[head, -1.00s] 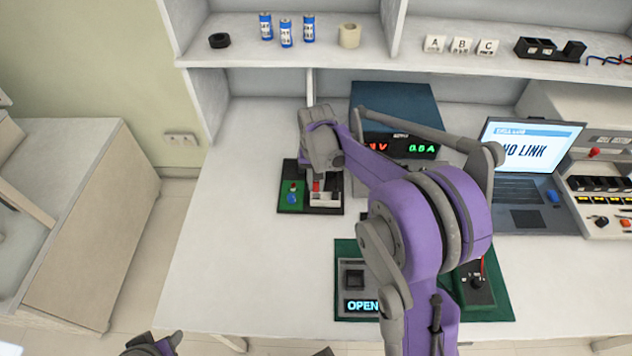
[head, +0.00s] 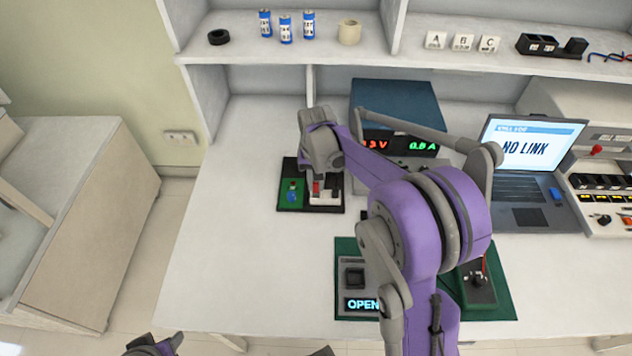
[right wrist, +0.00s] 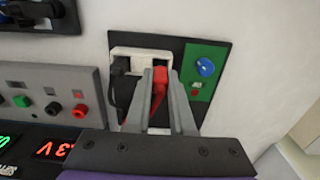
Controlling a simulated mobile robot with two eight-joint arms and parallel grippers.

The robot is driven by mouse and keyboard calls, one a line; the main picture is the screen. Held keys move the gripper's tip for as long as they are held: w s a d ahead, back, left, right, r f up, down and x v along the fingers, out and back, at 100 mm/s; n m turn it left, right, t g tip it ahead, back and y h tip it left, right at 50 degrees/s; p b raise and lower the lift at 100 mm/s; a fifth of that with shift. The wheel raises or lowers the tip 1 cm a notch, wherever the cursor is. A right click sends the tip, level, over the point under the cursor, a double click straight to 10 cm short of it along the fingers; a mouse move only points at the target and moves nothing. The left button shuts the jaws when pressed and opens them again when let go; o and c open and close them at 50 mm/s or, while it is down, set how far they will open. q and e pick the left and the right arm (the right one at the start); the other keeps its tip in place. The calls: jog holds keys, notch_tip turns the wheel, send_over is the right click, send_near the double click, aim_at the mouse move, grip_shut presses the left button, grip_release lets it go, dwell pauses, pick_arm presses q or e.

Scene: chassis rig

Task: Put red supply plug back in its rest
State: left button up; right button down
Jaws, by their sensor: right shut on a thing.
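The red supply plug (right wrist: 159,82) is between the two grey fingers of my right gripper (right wrist: 163,88), which is shut on it. In the head view the red plug (head: 316,187) shows just below my right gripper (head: 317,180). The plug is at the right part of the white rest block (right wrist: 128,53), which also shows in the head view (head: 325,200). I cannot tell whether it is fully seated. A black plug (right wrist: 121,68) sits in the same block, left of the red one.
The rest's dark board also carries a green panel (head: 287,193) with a blue knob (right wrist: 205,67). The supply unit (head: 395,108) stands close behind. A green mat (head: 346,251) with an "OPEN" box lies in front. The table's left side is clear.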

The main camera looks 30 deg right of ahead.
jog(key=shift+f+b, duration=0.7)
jog(key=shift+f, duration=0.4)
jog(key=c, duration=0.7)
grip_release()
notch_tip(320, 180, up, 11)
jog(key=shift+f+p, duration=0.1)
jog(key=shift+p, duration=0.3)
jog(key=shift+a, duration=0.1)
jog(key=s+a+n+t+p, duration=0.2)
jog(key=s+a, duration=0.3)
jog(key=s, duration=0.5)
jog(key=s+a+n+t+p, duration=0.2)
jog(key=s+a+n+t, duration=0.1)
jog(key=s, duration=0.8)
jog(key=shift+s+a+n, duration=0.15)
jog(key=shift+a+n, duration=0.55)
jog(key=shift+a, duration=0.4)
